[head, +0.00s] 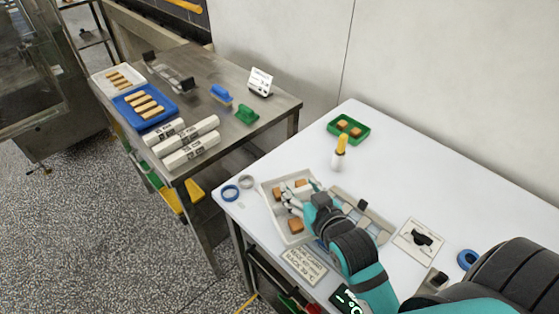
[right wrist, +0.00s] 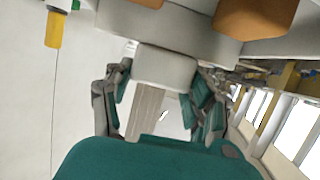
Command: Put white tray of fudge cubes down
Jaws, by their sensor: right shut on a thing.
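The white tray of fudge cubes (head: 270,209) is at the near left of the white table, with several brown fudge cubes (head: 296,226) in it. My right gripper (head: 298,197) is shut on the tray and hides part of it. In the right wrist view the tray's pale wall (right wrist: 190,32) runs across the top, with my right gripper (right wrist: 165,85) below it. I cannot tell whether the tray's underside touches the table. My left gripper is not in view.
A steel table (head: 190,65) at the left bears a blue tray (head: 122,103) and white rolls (head: 190,152).

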